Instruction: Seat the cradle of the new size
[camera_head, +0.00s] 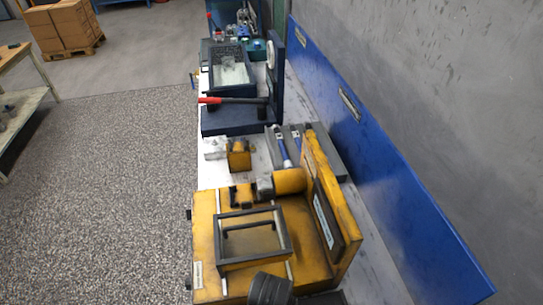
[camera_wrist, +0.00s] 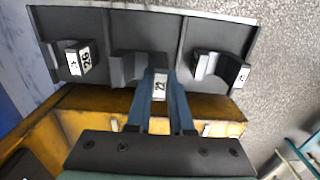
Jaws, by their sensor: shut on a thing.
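In the wrist view my gripper (camera_wrist: 162,88) has its two blue fingers closed on a dark grey cradle (camera_wrist: 127,68) with a white label that seems to read 22. This cradle is at the middle bay of a dark rack (camera_wrist: 205,18); I cannot tell whether it still touches the rack. A cradle labelled 26 (camera_wrist: 72,50) is in the left bay and another labelled cradle (camera_wrist: 228,70) is in the right bay. In the head view the yellow fixture (camera_head: 205,235) carries a dark rectangular frame (camera_head: 252,262). The held cradle does not show there.
A yellow cylinder (camera_head: 289,180) lies behind the frame, beside an upright yellow plate (camera_head: 325,190). Farther back are a small yellow block (camera_head: 239,155), a red-handled tool (camera_head: 230,100) and a tray (camera_head: 231,70). A blue panel (camera_head: 390,150) bounds the right; floor is open on the left.

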